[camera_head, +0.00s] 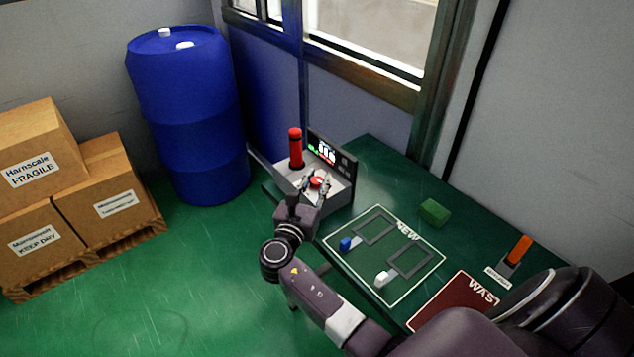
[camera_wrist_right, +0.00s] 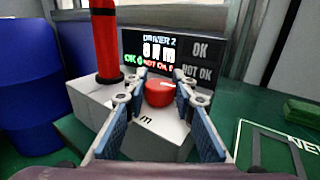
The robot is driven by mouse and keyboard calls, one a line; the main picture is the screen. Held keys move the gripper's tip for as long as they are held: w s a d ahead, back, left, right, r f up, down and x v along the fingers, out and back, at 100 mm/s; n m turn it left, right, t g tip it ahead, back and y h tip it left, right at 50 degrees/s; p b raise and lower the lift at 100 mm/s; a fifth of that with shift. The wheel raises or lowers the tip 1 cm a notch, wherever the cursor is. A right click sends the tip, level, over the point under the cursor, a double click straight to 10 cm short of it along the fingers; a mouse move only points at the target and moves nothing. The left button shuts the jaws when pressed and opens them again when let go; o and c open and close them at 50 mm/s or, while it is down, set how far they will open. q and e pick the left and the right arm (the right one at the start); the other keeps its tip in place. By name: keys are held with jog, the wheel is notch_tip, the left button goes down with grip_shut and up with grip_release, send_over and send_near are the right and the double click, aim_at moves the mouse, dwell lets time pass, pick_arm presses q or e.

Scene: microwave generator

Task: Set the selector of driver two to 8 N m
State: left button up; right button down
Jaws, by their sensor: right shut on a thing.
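The driver two station is a light grey box (camera_head: 338,194) at the back left corner of the green table, with a black display (camera_wrist_right: 190,37). In the right wrist view the display says DRIVER 2 and seems to read 8 N m, with OK and NOT OK lines below. The red round selector (camera_wrist_right: 158,96) is on the box's sloped face; a white mark on it points right. My right gripper (camera_head: 319,184) is shut on the selector, one finger on each side. A red upright cylinder (camera_head: 295,148) stands on the box's left. My left gripper is out of view.
On the table (camera_head: 372,148) are a mat marked NEW (camera_head: 378,288) with blue and white pieces, a green block (camera_head: 434,211), an orange-handled item (camera_head: 519,249) and a dark red WASTE mat (camera_head: 452,297). A blue barrel (camera_head: 187,110) and boxes (camera_head: 35,165) stand left.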

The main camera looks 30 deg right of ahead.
dwell(0.3)
jog(key=c, duration=1.6)
grip_release()
jog(key=v, duration=1.2)
jog(key=shift+w+a, duration=0.15)
